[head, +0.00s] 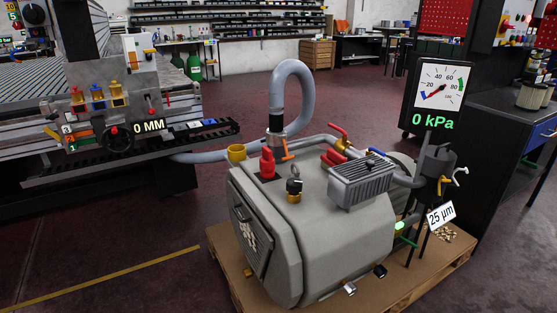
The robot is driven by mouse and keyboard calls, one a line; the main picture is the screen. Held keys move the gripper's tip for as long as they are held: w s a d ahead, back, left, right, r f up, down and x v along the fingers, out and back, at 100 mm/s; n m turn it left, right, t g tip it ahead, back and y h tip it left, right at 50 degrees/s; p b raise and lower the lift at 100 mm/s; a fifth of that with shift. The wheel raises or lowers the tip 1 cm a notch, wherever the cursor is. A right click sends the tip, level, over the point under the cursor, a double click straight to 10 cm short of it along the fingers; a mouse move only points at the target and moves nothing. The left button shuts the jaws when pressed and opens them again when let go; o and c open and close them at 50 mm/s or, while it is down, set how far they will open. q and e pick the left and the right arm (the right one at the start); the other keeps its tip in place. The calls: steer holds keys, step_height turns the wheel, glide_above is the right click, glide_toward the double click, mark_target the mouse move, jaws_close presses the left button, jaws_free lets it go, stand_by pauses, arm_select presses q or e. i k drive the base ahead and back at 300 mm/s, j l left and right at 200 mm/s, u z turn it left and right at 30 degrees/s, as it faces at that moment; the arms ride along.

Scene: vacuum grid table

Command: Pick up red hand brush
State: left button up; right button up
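I cannot make out a red hand brush in the head view. The red parts I can see are a red fitting (267,162) on top of the grey vacuum tank (300,235) and red valve handles (337,130) on the pipe behind it. Neither of my grippers is in the head view.
The tank stands on a wooden pallet (222,246). A large machine (110,110) with a "0 MM" readout is at left. A "0 kPa" gauge (437,90) and a dark workbench (500,110) are at right. Open floor (110,235) lies at front left.

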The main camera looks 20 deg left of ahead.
mark_target(332, 158)
steer(key=i+l+u, duration=0.15)
steer(key=u, duration=0.3)
steer(key=i+l+u, duration=0.1)
steer(key=l+u, duration=0.2)
steer(key=u, duration=0.15)
steer(key=l+u, duration=0.4)
steer(key=i+j, duration=0.05)
steer(key=j, duration=0.05)
